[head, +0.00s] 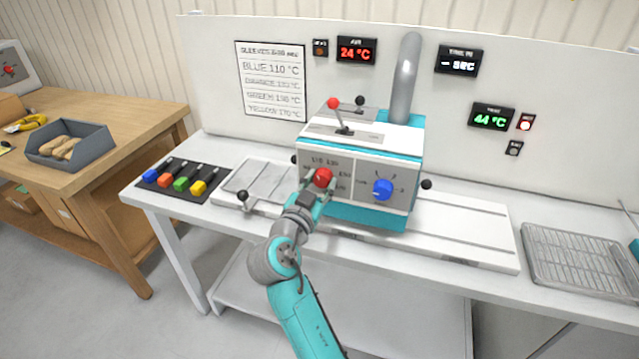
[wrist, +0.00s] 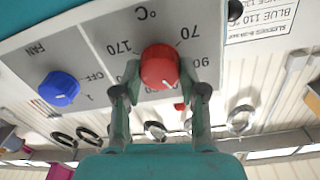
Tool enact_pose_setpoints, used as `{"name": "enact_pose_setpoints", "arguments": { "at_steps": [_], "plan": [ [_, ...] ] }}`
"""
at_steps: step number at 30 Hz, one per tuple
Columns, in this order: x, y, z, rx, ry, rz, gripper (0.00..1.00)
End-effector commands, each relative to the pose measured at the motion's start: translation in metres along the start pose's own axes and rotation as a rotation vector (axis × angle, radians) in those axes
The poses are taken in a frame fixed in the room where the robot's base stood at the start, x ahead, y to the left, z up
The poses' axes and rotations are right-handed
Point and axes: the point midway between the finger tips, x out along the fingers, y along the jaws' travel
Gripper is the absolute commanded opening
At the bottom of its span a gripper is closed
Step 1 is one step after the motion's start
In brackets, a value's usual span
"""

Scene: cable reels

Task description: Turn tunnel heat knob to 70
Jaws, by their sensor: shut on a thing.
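The red heat knob (head: 323,177) is on the left of the front panel of the teal-and-white tunnel (head: 365,140). In the wrist view the knob (wrist: 160,66) is seen upside down, with printed 70, 90 and 170 around it. A small pale mark shows at the knob's lower edge in that view; I cannot tell exactly which number it points to. My gripper (wrist: 163,75) is shut on the red knob, one finger on each side. In the head view my gripper (head: 318,184) partly hides the dial.
A blue fan knob (head: 383,189) sits right of the red one. Above are a red-tipped lever (head: 334,104) and displays reading 24 °C (head: 356,51) and 44 °C (head: 491,117). A black mat (head: 198,201) with coloured-handled tools lies left; a wire rack (head: 585,262) lies right.

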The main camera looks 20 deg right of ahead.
Motion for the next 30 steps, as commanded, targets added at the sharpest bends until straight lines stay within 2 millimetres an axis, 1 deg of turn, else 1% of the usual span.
{"name": "enact_pose_setpoints", "arguments": {
  "at_steps": [5, 11, 30],
  "plan": [
    [0.0001, -0.0001, 0.0001, -0.059, 0.003, -0.001, 0.07],
    [0.0001, -0.0003, 0.0002, -0.195, 0.008, -0.002, 0.07],
    [0.0002, -0.0008, 0.001, -0.797, 0.032, -0.008, 0.07]
  ]
}}
